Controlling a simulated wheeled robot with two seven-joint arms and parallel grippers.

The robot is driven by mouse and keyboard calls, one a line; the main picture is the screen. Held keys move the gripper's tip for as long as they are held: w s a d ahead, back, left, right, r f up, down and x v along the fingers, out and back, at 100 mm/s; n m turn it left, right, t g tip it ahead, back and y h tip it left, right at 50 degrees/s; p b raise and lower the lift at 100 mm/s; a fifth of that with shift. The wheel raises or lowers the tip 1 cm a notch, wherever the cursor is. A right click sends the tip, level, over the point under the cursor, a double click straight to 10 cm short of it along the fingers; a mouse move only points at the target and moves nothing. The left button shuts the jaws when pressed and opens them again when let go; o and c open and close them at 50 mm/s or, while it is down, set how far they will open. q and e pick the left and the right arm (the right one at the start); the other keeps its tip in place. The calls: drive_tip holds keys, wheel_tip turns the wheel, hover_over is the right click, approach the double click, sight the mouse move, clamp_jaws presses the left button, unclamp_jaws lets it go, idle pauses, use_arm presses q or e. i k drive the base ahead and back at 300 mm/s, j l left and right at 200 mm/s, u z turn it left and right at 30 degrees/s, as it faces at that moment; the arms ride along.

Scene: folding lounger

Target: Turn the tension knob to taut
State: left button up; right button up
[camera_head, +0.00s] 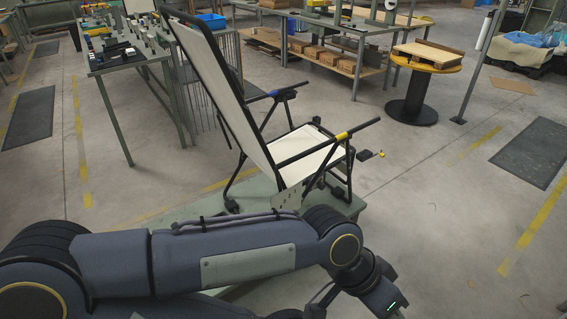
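The folding lounger (222,92) stands with a tall pale backrest tilted back, a pale seat (305,148) and a black tube frame. One armrest has a yellow band (341,135), the other a blue band (273,93). A small dark block (365,155) and a small yellow piece (382,154) show just right of the seat; I cannot tell whether either is the tension knob, or its setting. My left arm crosses in front of the lounger's base, its wrist near the bottom edge. The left gripper's fingers do not show. My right gripper is out of view.
The lounger stands on a low green platform (258,188), partly hidden by my arm. A cluttered workbench (125,62) is behind left, and a round spool table (427,58) is behind right. Open floor lies to the right, with a dark mat (540,152).

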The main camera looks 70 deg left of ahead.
sight(321, 186)
drive_tip(key=u, duration=2.2)
drive_tip(key=i+j, duration=0.15)
drive_tip(key=i, duration=0.2)
drive_tip(key=i+j, duration=0.2)
drive_tip(key=i, duration=0.15)
drive_tip(key=i+j, duration=0.15)
drive_tip(key=i, duration=0.2)
